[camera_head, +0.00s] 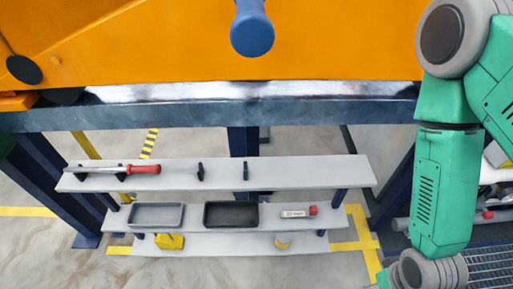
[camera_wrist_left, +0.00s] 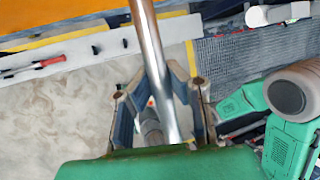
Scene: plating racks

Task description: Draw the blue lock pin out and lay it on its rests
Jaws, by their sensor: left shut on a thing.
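The blue lock pin's rounded blue handle (camera_head: 252,32) is at the top middle of the head view, in front of the orange frame; its upper part is cut off. In the left wrist view, my left gripper (camera_wrist_left: 163,95) is shut on a bare steel shaft (camera_wrist_left: 152,45), which looks like the pin's. It runs up out of the top edge; no blue handle shows there. Two small black rests (camera_head: 200,171) and (camera_head: 246,170) stand empty on the white upper shelf (camera_head: 300,172). My left gripper is outside the head view. My right gripper is not seen.
A red-handled tool (camera_head: 145,169) lies on rests at the shelf's left. The steel-edged orange frame (camera_head: 330,45) hangs above. My right arm fills the right side.

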